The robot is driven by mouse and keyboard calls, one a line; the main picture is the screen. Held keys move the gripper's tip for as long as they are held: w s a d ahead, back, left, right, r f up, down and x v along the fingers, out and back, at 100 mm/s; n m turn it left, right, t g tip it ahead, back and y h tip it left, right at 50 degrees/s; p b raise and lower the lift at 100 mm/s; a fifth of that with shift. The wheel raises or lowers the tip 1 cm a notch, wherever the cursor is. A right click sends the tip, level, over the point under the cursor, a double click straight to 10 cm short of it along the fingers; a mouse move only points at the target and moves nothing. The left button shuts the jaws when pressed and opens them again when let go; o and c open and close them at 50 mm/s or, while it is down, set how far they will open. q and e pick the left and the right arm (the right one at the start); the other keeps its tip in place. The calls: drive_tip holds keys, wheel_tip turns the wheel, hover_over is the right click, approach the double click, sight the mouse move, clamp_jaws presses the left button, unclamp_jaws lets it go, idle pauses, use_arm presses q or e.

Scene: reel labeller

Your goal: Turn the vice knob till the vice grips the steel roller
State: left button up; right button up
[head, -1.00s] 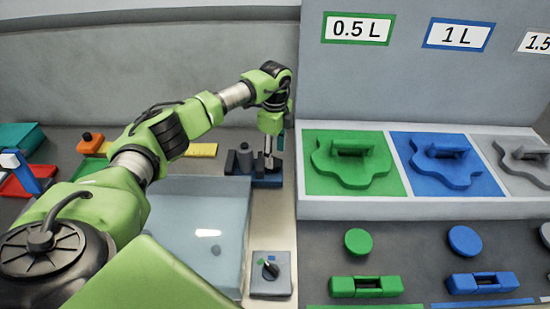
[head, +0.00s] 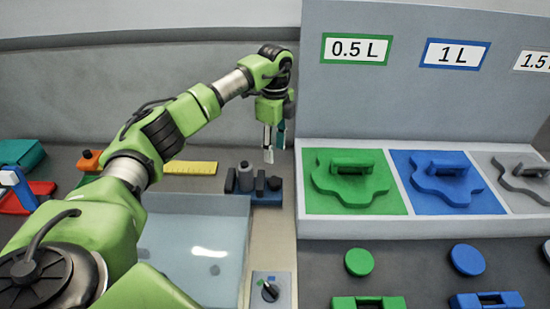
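The vice (head: 266,199) is a small blue block with dark upright parts, standing on the bench behind the clear-topped basin. The grey steel roller (head: 246,180) stands upright between its dark jaws; I cannot tell whether both jaws touch it. A dark knob (head: 275,184) is at the vice's right end. My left gripper (head: 271,150) points down above the vice's right part, apart from it. Its fingers look parted, with nothing seen between them. My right gripper is not in view.
A panel with green (head: 320,205) and blue (head: 400,205) bays stands right of the vice. The basin (head: 165,245) lies in front. A switch box (head: 270,290) is at its right. A yellow strip (head: 190,167) and an orange block (head: 90,160) lie left.

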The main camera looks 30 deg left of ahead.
sight(275, 180)
use_arm(q)
wheel_tip(275, 180, down, 12)
drive_tip(key=m+b, duration=0.6)
drive_tip(key=m, duration=1.8)
drive_tip(key=c, duration=0.8)
